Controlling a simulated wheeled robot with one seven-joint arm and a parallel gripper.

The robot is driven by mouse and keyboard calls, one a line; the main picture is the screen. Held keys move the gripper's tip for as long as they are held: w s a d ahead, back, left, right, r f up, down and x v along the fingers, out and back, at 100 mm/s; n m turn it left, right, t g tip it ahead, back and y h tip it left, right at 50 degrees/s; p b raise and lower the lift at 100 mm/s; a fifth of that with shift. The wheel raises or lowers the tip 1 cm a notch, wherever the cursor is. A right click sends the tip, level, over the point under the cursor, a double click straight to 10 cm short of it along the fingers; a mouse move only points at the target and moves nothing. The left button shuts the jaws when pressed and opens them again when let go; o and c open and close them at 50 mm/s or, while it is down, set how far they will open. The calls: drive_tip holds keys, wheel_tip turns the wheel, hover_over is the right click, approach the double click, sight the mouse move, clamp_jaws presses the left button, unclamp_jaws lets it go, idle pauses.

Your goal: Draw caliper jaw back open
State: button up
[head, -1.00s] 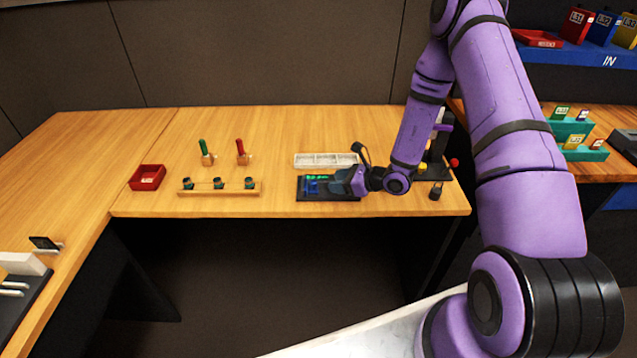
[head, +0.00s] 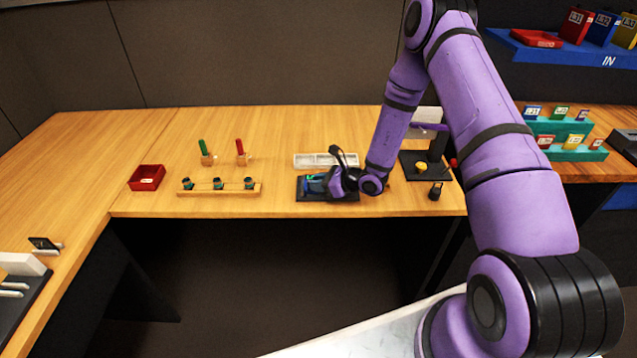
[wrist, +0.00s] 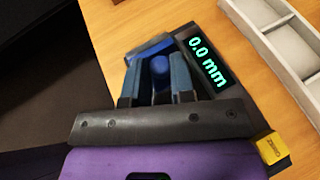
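The caliper is a dark plate (head: 309,197) on the bench, left of my forearm in the head view. In the wrist view its display (wrist: 208,62) reads 0.0 mm in green. A rounded blue knob (wrist: 160,66) stands on a blue block beside the display. My gripper (wrist: 156,66) has its two blue-grey fingers on either side of the knob, with a small gap showing at the left finger. In the head view my gripper (head: 325,184) is low over the plate and hides much of the caliper. A yellow labelled part (wrist: 272,148) shows beyond my gripper housing.
A white sectioned tray (head: 310,160) lies just behind the caliper. A black stand with a yellow knob (head: 421,167) is to the right. A wooden strip with several dark knobs (head: 220,190) and a red tray (head: 147,178) are to the left. The bench's front edge is close.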

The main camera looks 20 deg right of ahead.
clamp_jaws()
drive_tip(key=shift+s+d, duration=0.25)
drive_tip(key=shift+d, duration=0.55)
drive_tip(key=shift+s+d, duration=0.25)
drive_tip(key=shift+d, duration=0.5)
drive_tip(key=shift+s+d, duration=0.25)
drive_tip(key=shift+d, duration=0.55)
drive_tip(key=o, duration=0.8)
unclamp_jaws()
drive_tip(key=shift+d, duration=0.1)
drive_tip(key=shift+c, duration=0.2)
drive_tip(key=shift+s, duration=0.1)
drive_tip(key=v, duration=1)
drive_tip(key=shift+s+d+r, duration=0.2)
